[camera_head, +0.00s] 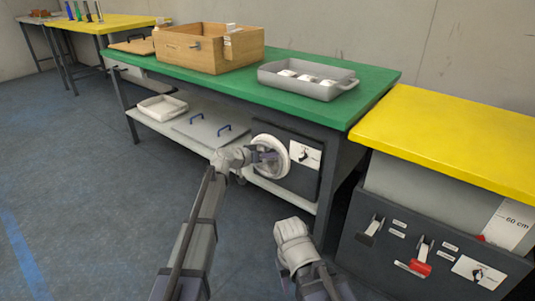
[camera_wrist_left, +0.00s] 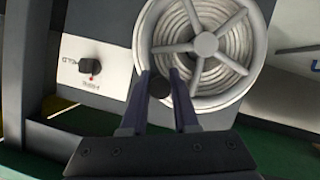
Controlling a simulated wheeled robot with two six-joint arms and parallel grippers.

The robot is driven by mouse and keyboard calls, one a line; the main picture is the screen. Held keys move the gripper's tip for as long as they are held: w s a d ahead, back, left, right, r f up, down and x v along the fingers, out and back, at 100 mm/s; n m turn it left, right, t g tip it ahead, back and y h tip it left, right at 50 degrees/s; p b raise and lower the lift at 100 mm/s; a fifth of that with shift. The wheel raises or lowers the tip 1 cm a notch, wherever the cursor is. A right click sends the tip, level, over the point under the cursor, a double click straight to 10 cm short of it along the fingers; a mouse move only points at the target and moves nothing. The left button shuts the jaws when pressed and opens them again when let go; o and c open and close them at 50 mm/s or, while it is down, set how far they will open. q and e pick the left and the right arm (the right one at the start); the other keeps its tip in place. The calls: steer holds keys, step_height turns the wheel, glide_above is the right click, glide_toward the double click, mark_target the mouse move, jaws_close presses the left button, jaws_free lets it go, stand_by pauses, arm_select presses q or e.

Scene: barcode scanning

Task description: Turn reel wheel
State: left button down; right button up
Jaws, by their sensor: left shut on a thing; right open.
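The pale round reel wheel (camera_head: 284,171) is on the dark panel (camera_head: 299,188) under the right part of the green table. In the left wrist view the wheel (camera_wrist_left: 205,43) shows a round hub, several spokes and coiled pale rings behind them. My left gripper (camera_head: 265,155) is at the wheel's face. In its wrist view, the fingers (camera_wrist_left: 162,78) are shut on a dark round handle (camera_wrist_left: 159,88) near the wheel's rim. My right gripper (camera_head: 284,274) is open, low in the head view and apart from the wheel; its fingertips are hard to make out.
A white plate with a black knob (camera_head: 304,155) is beside the wheel. A wooden box (camera_head: 185,48) and grey tray (camera_head: 300,88) stand on the green table (camera_head: 345,108). A yellow-topped cabinet (camera_head: 455,140) stands at right. The floor at left is clear.

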stand_by(0.3)
arm_select(q)
steer(key=c, duration=0.7)
jaws_free()
steer(key=p+v, duration=0.2)
steer(key=v, duration=0.5)
steer(key=shift+s+a+r+p, duration=0.1)
steer(key=shift+s+a+p, duration=0.1)
steer(key=shift+s+p, duration=0.15)
